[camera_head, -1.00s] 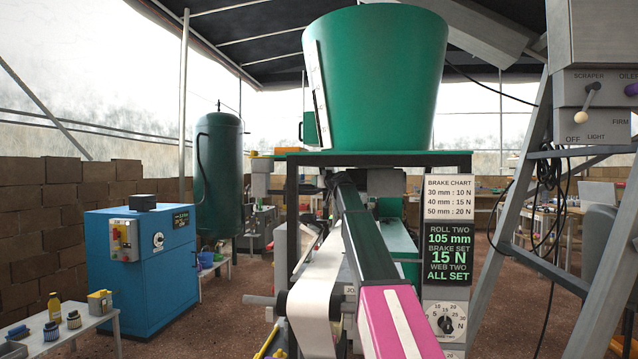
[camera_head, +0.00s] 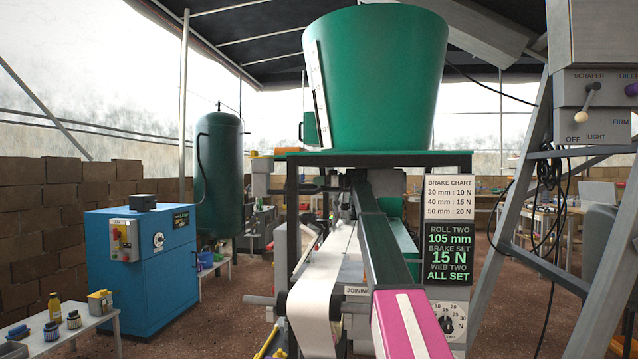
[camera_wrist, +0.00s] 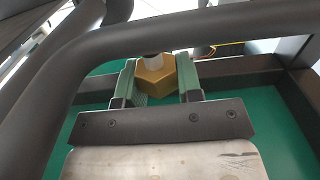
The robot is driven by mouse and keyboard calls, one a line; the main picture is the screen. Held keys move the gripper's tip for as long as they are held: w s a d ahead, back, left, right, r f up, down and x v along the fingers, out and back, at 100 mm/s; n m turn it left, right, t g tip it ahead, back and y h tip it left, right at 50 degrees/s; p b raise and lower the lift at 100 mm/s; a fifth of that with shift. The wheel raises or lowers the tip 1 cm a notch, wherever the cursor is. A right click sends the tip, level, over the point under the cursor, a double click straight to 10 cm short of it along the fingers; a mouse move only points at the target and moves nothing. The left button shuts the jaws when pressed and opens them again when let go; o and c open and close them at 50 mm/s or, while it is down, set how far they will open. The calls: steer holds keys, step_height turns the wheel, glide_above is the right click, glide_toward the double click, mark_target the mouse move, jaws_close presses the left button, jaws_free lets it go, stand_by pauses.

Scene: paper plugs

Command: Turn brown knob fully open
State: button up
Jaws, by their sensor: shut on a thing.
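In the wrist view, the brown knob (camera_wrist: 155,79) is a golden-brown angular block below a pale stem. My gripper (camera_wrist: 157,84) has its two green fingers on either side of the knob and is shut on it. In the head view my arm reaches back under the large green hopper (camera_head: 378,75). The knob and my gripper cannot be made out there. I cannot tell how far the knob is turned.
A dark curved bar (camera_wrist: 210,27) crosses close over my gripper in the wrist view. A dark frame and a green surface (camera_wrist: 285,130) lie around it. A brake dial (camera_head: 447,324) and paper strip (camera_head: 318,300) flank my arm. A blue cabinet (camera_head: 135,255) stands at left.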

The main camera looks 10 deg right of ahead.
steer(key=shift+n+g, duration=0.6)
steer(key=shift+g, duration=0.3)
steer(key=o, duration=0.9)
steer(key=shift+o, duration=0.2)
steer(key=shift+s, duration=0.15)
